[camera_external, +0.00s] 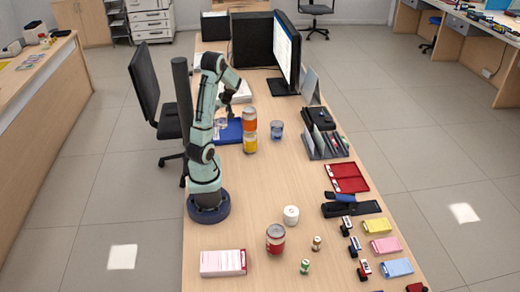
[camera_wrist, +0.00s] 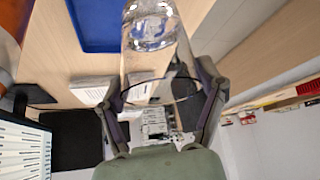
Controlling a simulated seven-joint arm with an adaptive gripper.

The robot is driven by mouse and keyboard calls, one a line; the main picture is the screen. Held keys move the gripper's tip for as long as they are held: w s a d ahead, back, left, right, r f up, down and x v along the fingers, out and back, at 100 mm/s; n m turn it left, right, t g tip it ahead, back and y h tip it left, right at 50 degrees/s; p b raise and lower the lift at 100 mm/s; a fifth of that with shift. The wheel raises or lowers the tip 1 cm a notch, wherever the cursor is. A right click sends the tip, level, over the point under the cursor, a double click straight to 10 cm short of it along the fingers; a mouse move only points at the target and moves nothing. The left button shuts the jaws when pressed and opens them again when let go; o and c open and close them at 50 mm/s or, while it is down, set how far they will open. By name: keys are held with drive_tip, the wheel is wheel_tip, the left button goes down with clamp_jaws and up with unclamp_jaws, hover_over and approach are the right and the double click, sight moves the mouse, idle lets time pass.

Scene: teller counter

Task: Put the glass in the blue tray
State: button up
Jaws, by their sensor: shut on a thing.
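A clear glass (camera_wrist: 150,65) is between the two fingers of my gripper (camera_wrist: 162,95), which is shut on it, in the wrist view. The blue tray (camera_wrist: 95,22) is beyond the glass at the top of that view. In the outside view, my gripper (camera_external: 228,112) is close to the blue tray (camera_external: 232,136), which lies on the counter behind my arm. A small clear shape by the gripper there looks like the glass (camera_external: 221,122). My arm partly hides the tray, and I cannot tell whether the glass touches it.
A monitor (camera_external: 286,50) is farther back. A grey organiser (camera_external: 327,146) lies to the right. The counter's left edge is near the tray.

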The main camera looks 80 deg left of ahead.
drive_tip(key=shift+w+a+f, duration=0.45)
drive_tip(key=shift+a+f, duration=1.65)
drive_tip(key=shift+a, duration=0.05)
drive_tip(key=shift+w+a+f, duration=0.4)
drive_tip(key=shift+a+f, duration=1.65)
drive_tip(key=shift+a, duration=0.1)
drive_tip(key=shift+w+a+f, duration=0.45)
drive_tip(key=shift+a+f, duration=1.65)
drive_tip(key=shift+a, duration=0.05)
drive_tip(key=shift+f, duration=0.15)
drive_tip(key=o, duration=1.2)
